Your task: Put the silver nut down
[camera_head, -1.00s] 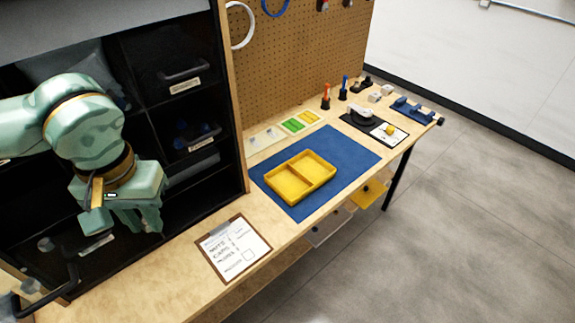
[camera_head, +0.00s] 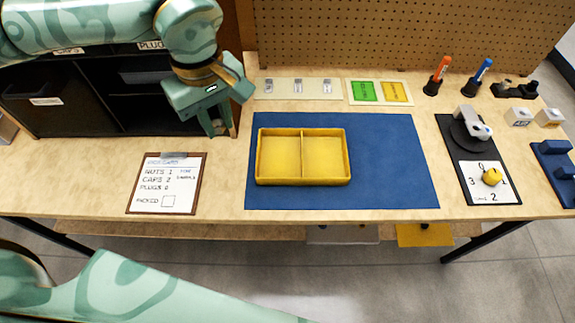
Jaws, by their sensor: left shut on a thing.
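My left gripper (camera_head: 215,123) hangs in the air with its fingers pointing down, left of the blue mat and near the shelf's right side. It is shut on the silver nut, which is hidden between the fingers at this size. The yellow tray (camera_head: 302,183) with two compartments lies on the blue mat (camera_head: 395,150), to the right of the gripper and apart from it. Both compartments look empty. My right gripper is not in view.
A clipboard (camera_head: 165,184) lies left of the mat. Behind the mat are a pale strip (camera_head: 283,88) with three small grey patches and a green-and-yellow card (camera_head: 379,91). Markers (camera_head: 437,76) and a black scale-like device (camera_head: 463,150) stand right. The mat right of the tray is clear.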

